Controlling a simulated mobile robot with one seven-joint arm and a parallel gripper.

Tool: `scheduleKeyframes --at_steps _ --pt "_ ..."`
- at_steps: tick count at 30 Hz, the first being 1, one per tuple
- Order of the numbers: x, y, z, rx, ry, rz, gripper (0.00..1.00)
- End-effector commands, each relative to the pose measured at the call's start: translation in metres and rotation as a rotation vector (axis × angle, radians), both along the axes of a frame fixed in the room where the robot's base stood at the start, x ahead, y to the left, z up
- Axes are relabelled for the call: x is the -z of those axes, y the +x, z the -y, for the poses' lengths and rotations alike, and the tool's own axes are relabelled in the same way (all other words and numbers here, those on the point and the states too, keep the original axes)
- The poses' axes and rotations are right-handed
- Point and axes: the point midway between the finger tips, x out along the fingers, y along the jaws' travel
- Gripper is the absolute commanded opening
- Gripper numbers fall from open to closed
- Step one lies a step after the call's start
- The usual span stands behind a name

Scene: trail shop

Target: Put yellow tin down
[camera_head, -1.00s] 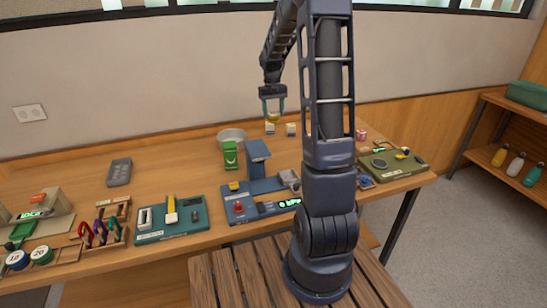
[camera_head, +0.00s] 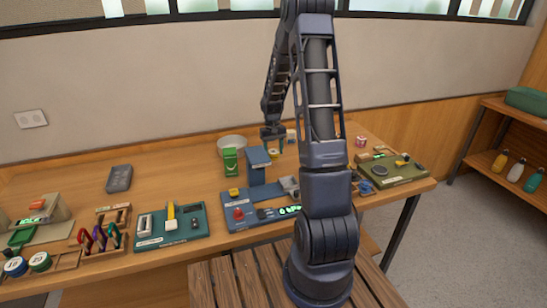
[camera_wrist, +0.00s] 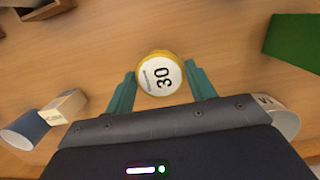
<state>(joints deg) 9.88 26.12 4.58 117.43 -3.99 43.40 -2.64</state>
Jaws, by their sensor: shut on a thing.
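The yellow tin (camera_wrist: 160,74) has a white lid marked 30 and sits between the two teal fingers of my gripper (camera_wrist: 162,84) in the wrist view. My gripper is shut on its sides. In the head view, the tin (camera_head: 273,154) is small and partly covered by the fingers of my gripper (camera_head: 273,148), low over the back part of the wooden table (camera_head: 75,187), right of the green box. I cannot tell whether the tin's underside touches the table.
A metal bowl (camera_head: 232,142), a green box (camera_head: 230,161) and a blue stand (camera_head: 257,168) are left of my gripper. A pale block (camera_wrist: 66,105), a blue cylinder (camera_wrist: 25,130) and a white cup (camera_wrist: 285,122) lie near it in the wrist view. Bare wood surrounds the tin.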

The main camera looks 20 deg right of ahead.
Motion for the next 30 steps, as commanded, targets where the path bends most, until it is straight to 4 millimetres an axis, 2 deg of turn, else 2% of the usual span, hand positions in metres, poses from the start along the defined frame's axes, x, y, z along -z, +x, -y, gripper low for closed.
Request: scheduleKeyframes --at_steps 8,20,21,23,30 --pt "0.036 -0.001 0.0 0.0 0.001 -0.003 0.33" --pt "0.04 0.0 0.0 0.0 0.0 -0.001 0.33" --pt "0.039 0.0 0.0 0.0 0.0 -0.001 0.63" --pt "0.039 0.0 0.0 0.0 0.0 -0.001 0.75" --pt "0.039 0.0 0.0 0.0 0.0 -0.001 0.77"
